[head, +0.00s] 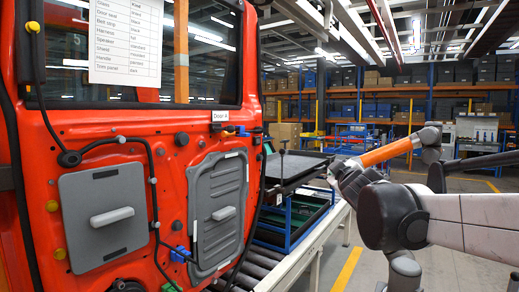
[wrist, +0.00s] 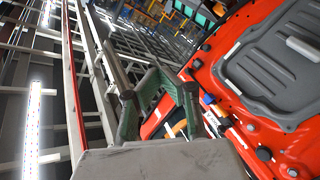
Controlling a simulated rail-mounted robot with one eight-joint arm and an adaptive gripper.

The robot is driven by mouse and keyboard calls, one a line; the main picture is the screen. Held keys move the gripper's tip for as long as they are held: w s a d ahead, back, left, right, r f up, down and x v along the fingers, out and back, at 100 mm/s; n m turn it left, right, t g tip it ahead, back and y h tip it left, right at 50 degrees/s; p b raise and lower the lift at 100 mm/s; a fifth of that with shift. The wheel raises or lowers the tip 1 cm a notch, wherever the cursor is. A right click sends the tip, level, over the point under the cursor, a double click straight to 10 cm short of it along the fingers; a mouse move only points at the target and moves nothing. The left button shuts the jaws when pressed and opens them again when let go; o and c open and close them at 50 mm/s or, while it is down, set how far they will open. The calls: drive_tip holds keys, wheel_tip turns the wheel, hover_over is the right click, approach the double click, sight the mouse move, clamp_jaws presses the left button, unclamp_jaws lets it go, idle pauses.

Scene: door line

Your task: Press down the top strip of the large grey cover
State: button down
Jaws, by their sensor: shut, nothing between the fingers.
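The large grey cover (head: 203,232) is a ribbed panel on the right part of the red door, with a pale handle in its middle. A short white strip (head: 231,155) lies at its top edge; others show at its left side and bottom. In the wrist view the cover (wrist: 262,75) is at the upper right, tilted, with a white strip (wrist: 233,50) along its edge. My gripper (head: 338,171) is right of the door in the head view, apart from the cover. Its fingers (wrist: 157,90) are shut and empty in the wrist view.
A smaller grey square cover (head: 80,200) with a handle sits on the door's left. A black cable runs between the covers. A dark tray on a blue rack (head: 290,215) and a roller conveyor stand right of the door, below and near my gripper.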

drive_tip(key=w+a+r+n+y+p, duration=0.3)
drive_tip(key=w+a+r+n+y, duration=0.15)
drive_tip(key=w, duration=0.25)
drive_tip(key=w+a+r+n+y+p, duration=0.2)
drive_tip(key=w+a+r+n+y, duration=0.1)
drive_tip(key=w+a+n+y, duration=0.25)
drive_tip(key=shift+w+a+f+n+g+y+p, duration=1.1)
drive_tip(key=shift+w+a+n, duration=0.8)
drive_tip(key=shift+a, duration=1.3)
drive_tip(key=shift+w+a+f+n+g+y+p, duration=0.7)
drive_tip(key=shift+w+a+f+n+g+p, duration=0.95)
drive_tip(key=shift+a, duration=1.55)
drive_tip(key=shift+w+a+f+n+g+y+p, duration=1)
drive_tip(key=shift+w+a+n, duration=1.1)
drive_tip(key=shift+a, duration=1.1)
drive_tip(key=shift+w+a+f+b, duration=0.1)
drive_tip(key=shift+w+a+b, duration=0.3)
drive_tip(key=shift+w+a, duration=0.1)
drive_tip(key=shift+s, duration=0.1)
drive_tip(key=b, duration=0.2)
approach(231, 155)
drive_tip(key=shift+w+a, duration=0.3)
drive_tip(key=shift+w, duration=0.1)
